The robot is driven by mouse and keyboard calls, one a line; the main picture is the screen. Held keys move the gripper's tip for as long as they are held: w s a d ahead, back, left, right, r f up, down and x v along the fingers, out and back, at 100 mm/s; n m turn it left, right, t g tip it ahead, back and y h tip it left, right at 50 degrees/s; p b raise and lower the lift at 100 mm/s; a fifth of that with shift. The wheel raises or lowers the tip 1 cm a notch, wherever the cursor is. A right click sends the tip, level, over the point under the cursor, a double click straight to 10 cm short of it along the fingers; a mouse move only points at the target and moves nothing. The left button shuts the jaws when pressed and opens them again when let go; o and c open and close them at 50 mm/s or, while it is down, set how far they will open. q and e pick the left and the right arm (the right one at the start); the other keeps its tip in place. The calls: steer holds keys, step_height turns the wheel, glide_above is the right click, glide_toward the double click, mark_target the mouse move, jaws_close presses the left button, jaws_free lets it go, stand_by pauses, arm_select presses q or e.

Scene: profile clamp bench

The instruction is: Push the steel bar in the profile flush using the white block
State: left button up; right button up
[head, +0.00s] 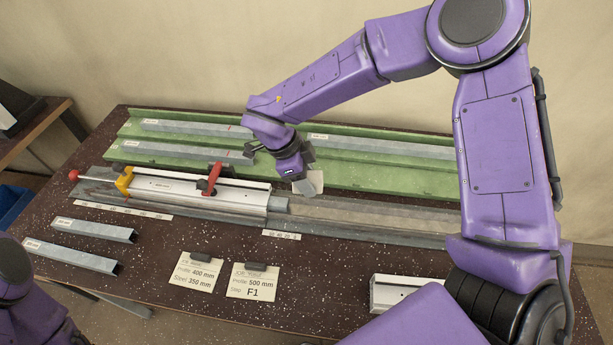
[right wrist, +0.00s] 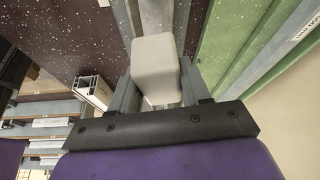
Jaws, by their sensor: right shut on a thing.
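My right gripper (head: 303,184) is shut on the white block (head: 316,182), just to the right of the profile's right end and above the bench rail. In the right wrist view the white block (right wrist: 155,62) sits between the two fingers. The white aluminium profile (head: 185,192) lies in the clamp fixture. The grey end of the steel bar (head: 278,204) shows at the profile's right end; the rest of the bar is hidden inside. A gap seems to separate block and bar, but contact is hard to judge. Only part of my left arm shows, without its gripper.
A red-handled clamp (head: 213,178) and a yellow stop (head: 124,180) hold the profile. A green rack (head: 390,172) with several steel bars lies behind. Two loose bars (head: 75,256), two job cards (head: 253,282) and another profile (head: 400,290) lie in front.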

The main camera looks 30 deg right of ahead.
steer(key=shift+s+a+r+m, duration=0.2)
steer(key=shift+s+m, duration=0.15)
steer(key=shift+m, duration=0.25)
steer(key=shift+a+f, duration=0.1)
steer(key=shift+w+f+m+g+b, duration=0.2)
steer(key=shift+f+m+g+b, duration=0.05)
steer(key=shift+m+g+b, duration=0.05)
step_height(320, 180, down, 5)
steer(key=b, duration=0.5)
steer(key=shift+f+b, duration=0.2)
steer(key=shift+b, duration=0.1)
steer(key=shift+f+b, duration=0.4)
steer(key=shift+f, duration=0.65)
steer(key=shift+w, duration=0.1)
